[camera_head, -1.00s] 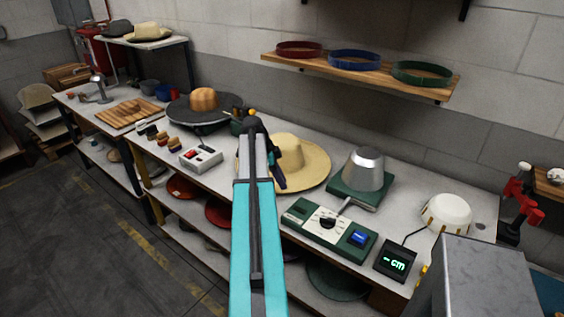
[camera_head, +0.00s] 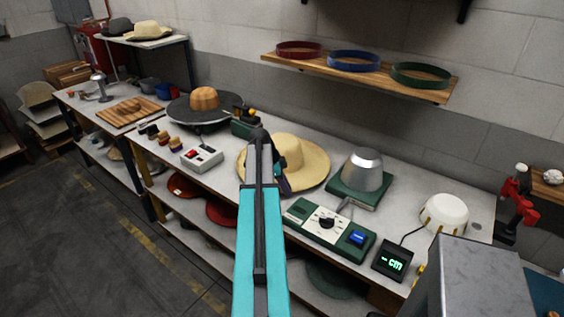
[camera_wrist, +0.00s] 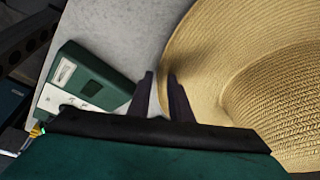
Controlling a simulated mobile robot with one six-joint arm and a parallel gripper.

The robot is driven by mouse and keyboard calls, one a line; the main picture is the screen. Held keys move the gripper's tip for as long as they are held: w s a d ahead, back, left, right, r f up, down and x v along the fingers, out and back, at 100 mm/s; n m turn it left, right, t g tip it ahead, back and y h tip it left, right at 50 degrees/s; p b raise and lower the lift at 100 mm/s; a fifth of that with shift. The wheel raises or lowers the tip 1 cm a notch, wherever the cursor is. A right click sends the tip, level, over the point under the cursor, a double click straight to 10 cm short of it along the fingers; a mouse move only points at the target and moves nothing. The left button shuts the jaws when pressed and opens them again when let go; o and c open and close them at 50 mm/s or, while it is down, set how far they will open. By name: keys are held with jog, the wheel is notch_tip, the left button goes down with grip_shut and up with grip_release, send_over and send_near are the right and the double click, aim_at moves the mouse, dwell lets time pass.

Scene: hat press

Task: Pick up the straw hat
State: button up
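The straw hat (camera_head: 312,168) lies brim down on the grey-white table, its crown upward. My arm hides part of its left side. In the wrist view the woven brim and crown (camera_wrist: 275,75) fill the right side. My gripper (camera_head: 284,184) is low at the near-left part of the hat, partly hidden by my arm. In the wrist view my gripper (camera_wrist: 159,88) is open. One dark finger is over the table and the other in front of the brim, with the brim's edge between them in the picture. I cannot tell whether they touch it.
A green control box (camera_head: 303,212) with a dial stands just right of my gripper; it also shows in the wrist view (camera_wrist: 88,75). A metal hat form (camera_head: 363,172) is right of the hat. A red-button box (camera_head: 202,157) is left. A wall shelf (camera_head: 345,75) hangs above.

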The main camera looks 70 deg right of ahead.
grip_shut()
jog(key=shift+r, duration=0.2)
notch_tip(320, 180, up, 18)
jog(key=b, duration=0.5)
jog(key=shift+f, duration=0.2)
dwell(0.4)
dwell(2.4)
